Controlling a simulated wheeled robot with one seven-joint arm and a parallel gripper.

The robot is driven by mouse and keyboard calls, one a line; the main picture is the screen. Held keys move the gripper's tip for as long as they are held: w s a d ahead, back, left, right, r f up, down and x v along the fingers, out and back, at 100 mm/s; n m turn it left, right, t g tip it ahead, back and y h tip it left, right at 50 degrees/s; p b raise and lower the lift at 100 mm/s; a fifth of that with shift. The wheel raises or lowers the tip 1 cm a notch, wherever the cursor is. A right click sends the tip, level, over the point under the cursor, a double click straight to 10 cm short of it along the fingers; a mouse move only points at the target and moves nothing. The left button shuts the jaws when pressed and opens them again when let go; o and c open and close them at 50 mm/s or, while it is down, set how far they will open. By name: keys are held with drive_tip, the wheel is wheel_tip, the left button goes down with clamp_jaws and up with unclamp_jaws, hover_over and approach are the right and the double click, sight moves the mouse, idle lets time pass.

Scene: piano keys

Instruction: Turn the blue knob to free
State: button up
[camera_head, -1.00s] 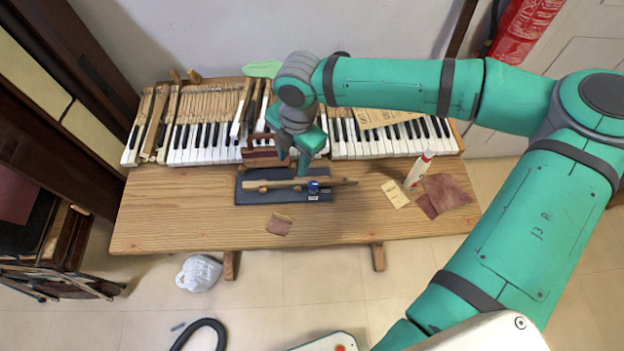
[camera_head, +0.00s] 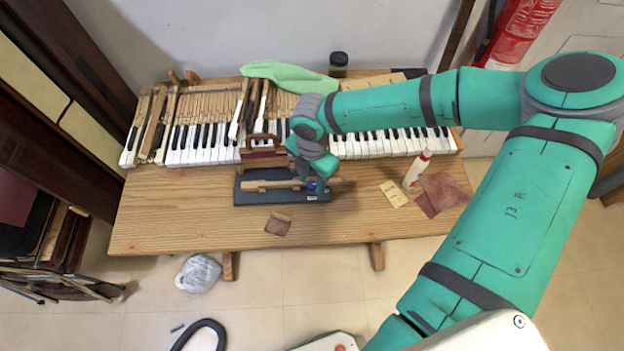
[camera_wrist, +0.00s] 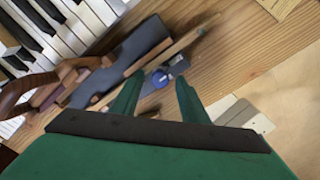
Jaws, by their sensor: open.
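The blue knob (camera_head: 312,186) sits at the right end of a dark base plate (camera_head: 262,197) on the wooden table. In the wrist view the blue knob (camera_wrist: 160,79) shows just beyond my fingertips, near the line between them. A light wooden key stick (camera_head: 270,184) lies along the plate beside the knob. My gripper (camera_head: 317,182) is above the right end of the plate, pointing down. In the wrist view my gripper (camera_wrist: 160,84) has its two green fingers apart with nothing between them. The knob's pointer or marking is too small to read.
A brown wooden block with a curved handle (camera_head: 264,152) stands behind the plate. Piano keys (camera_head: 205,143) run along the back. The table front is mostly clear.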

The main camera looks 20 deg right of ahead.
drive_tip(key=shift+f, duration=0.3)
clamp_jaws()
